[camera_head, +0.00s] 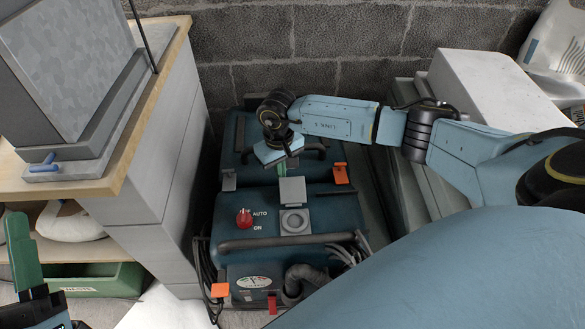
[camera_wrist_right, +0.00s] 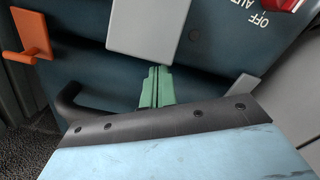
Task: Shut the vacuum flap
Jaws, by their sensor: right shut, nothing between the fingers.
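The vacuum (camera_head: 325,205) is a dark teal machine on the floor, with a red knob marked AUTO and ON. Its light grey square flap (camera_head: 292,190) stands raised behind a round grey socket (camera_head: 295,222), which is uncovered. The flap also shows at the top of the right wrist view (camera_wrist_right: 150,25). My right gripper (camera_head: 283,168) is over the vacuum, just behind the flap; its green fingers are together and empty, tips close to the flap's edge (camera_wrist_right: 157,72). I cannot tell whether they touch. My left gripper (camera_head: 20,245) is at the lower left, partly out of frame.
Orange latches (camera_head: 341,174) sit on the vacuum's sides, and a black handle bar (camera_head: 285,241) crosses its front. A grey cabinet with a wooden top (camera_head: 120,140) stands close on the left. White and grey slabs (camera_head: 480,85) stand on the right. A block wall is behind.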

